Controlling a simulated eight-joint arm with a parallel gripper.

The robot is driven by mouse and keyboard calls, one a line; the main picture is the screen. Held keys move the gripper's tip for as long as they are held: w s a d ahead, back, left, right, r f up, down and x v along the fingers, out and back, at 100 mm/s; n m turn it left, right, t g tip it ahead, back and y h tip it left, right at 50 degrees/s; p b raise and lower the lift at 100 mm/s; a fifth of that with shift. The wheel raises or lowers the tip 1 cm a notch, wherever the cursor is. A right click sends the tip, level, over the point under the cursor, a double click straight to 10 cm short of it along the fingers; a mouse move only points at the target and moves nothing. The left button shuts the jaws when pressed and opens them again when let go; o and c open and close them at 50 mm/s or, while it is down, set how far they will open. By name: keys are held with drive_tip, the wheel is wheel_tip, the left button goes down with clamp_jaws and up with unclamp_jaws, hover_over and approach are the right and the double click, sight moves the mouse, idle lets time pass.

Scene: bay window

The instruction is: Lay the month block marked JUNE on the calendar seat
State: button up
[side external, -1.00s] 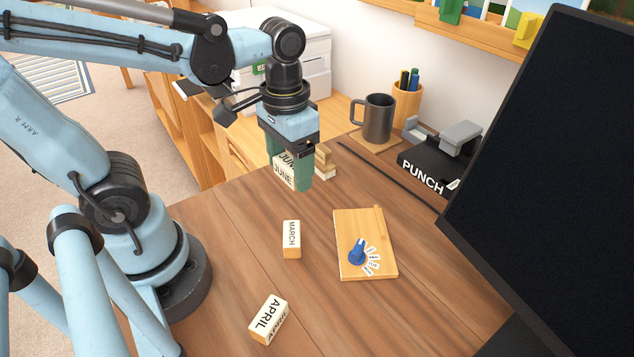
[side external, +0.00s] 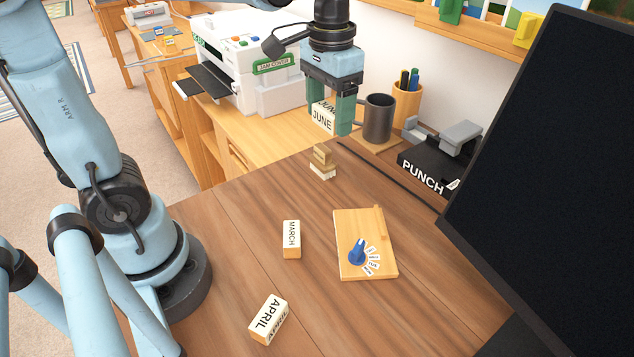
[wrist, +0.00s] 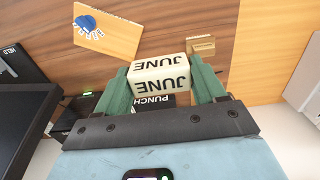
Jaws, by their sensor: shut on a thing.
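My gripper (side external: 333,106) has green fingers shut on the cream JUNE block (side external: 322,121), held above the far part of the desk. In the wrist view the JUNE block (wrist: 160,72) sits between both fingers, two faces reading JUNE upside down. A small stepped wooden stack (side external: 322,160) with a pale lower part stands on the desk below the block, apart from it. It also shows in the wrist view (wrist: 201,46). A wooden board (side external: 360,224) with a blue pointer (side external: 357,254) lies nearer. No label shows which piece is the calendar seat.
The MARCH block (side external: 291,238) and APRIL block (side external: 268,318) lie on the desk. A dark mug (side external: 379,118), pen cup (side external: 408,100) and black PUNCH (side external: 428,172) stand along the back. A large monitor (side external: 560,150) blocks the right side. Desk between MARCH and the stack is clear.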

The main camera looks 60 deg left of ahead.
sight(363, 224)
drive_tip(key=shift+d, duration=0.1)
drive_tip(key=w+d+f+m, duration=0.1)
drive_tip(key=d+f+m, duration=0.1)
drive_tip(key=d+m, duration=0.4)
drive_tip(key=d, duration=0.3)
drive_tip(key=shift+d+f, duration=0.25)
drive_tip(key=shift+f, duration=0.15)
drive_tip(key=shift+f, duration=6.25)
drive_tip(key=shift+f, duration=0.6)
drive_tip(key=o, duration=1.1)
